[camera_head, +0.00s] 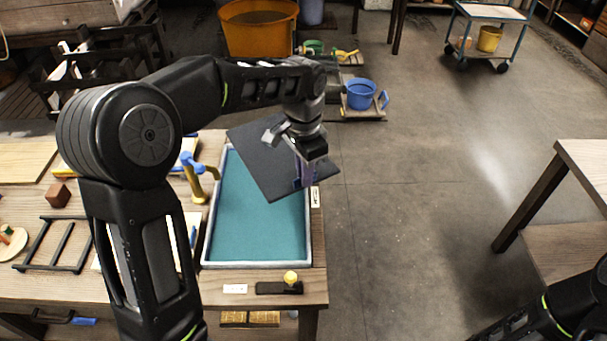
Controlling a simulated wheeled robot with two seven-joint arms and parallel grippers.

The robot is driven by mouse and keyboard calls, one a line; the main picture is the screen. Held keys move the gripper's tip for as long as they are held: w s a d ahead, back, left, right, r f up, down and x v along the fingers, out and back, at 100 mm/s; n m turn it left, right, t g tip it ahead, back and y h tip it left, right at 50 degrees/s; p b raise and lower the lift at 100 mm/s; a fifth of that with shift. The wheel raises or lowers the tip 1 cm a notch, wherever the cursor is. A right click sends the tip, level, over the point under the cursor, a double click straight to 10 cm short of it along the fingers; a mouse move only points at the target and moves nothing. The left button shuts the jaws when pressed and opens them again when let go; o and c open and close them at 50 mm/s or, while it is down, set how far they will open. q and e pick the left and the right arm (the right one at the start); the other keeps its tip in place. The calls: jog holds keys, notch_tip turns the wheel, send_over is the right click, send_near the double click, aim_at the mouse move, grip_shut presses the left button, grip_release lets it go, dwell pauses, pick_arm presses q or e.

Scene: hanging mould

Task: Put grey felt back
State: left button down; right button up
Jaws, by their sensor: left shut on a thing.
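The grey felt (258,163) is a dark flat sheet, held tilted over the far right part of a blue-green tray. My left gripper (304,178) is shut on the felt near its right edge. A bluish-purple part shows at the fingertips, and the exact grip is partly hidden by the gripper body. The tray (206,243) has a pale rim and a teal inside, and lies on the wooden table. The felt hides its far right corner. My right arm shows only at the bottom right, and its gripper is out of view.
On the wooden table (314,290), a yellow-knobbed black tool (279,288) and a white label (235,289) lie in front of the tray. A blue and yellow clamp-like tool (194,178) is at its left. A black frame (55,243) lies farther left. Open floor is to the right.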

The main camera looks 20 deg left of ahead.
pick_arm(q)
jog(key=shift+w+d+f+n, duration=0.1)
jog(key=shift+d+f+n, duration=0.15)
jog(key=shift+f+n, duration=0.4)
jog(key=w+d+f+n+b, duration=0.1)
jog(key=d+f+n+b, duration=0.2)
jog(key=f+n, duration=0.3)
notch_tip(320, 180, down, 2)
jog(key=shift+w+d+f+b, duration=0.1)
jog(key=shift+w+d+b, duration=0.2)
jog(key=shift+b, duration=0.5)
jog(key=shift+s, duration=0.1)
